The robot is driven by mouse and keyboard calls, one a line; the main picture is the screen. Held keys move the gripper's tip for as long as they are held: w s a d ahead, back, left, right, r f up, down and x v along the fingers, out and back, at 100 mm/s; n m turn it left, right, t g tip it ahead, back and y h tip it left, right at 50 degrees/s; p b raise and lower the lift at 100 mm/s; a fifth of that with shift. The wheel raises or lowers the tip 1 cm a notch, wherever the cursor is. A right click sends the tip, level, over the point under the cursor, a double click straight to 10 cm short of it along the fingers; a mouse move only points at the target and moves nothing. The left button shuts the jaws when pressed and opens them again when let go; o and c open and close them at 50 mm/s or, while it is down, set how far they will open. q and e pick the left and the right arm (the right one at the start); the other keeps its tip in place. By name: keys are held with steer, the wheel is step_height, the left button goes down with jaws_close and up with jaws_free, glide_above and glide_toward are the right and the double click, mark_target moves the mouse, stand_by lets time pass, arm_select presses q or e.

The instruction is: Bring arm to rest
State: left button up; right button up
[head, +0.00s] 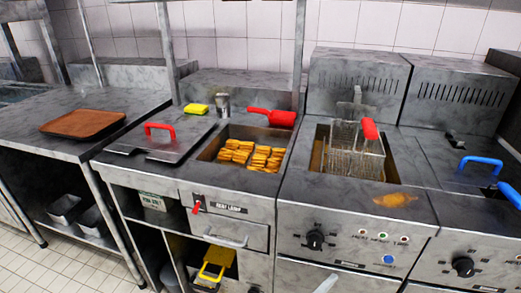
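Neither of my grippers shows in the head view, so I cannot see what they hold or how they stand. A fryer basket (355,152) with a red handle (369,128) sits in the open fryer well at centre right. Fries (250,155) lie in the heat lamp station's well, with a red-handled scoop (272,116) at its back right. A metal lid (160,141) with a red handle lies left of the fries.
A brown tray (83,123) lies on the left steel table (40,143). A yellow sponge (196,109) and a small metal cup (223,104) stand behind the lid. Blue handles (480,162) show on the right fryer. Upright posts rise behind the counters.

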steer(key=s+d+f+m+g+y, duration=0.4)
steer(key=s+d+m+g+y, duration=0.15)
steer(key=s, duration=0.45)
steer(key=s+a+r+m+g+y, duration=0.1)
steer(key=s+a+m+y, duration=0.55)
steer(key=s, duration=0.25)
arm_select(q)
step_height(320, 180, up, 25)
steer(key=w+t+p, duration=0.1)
steer(key=p, duration=2.1)
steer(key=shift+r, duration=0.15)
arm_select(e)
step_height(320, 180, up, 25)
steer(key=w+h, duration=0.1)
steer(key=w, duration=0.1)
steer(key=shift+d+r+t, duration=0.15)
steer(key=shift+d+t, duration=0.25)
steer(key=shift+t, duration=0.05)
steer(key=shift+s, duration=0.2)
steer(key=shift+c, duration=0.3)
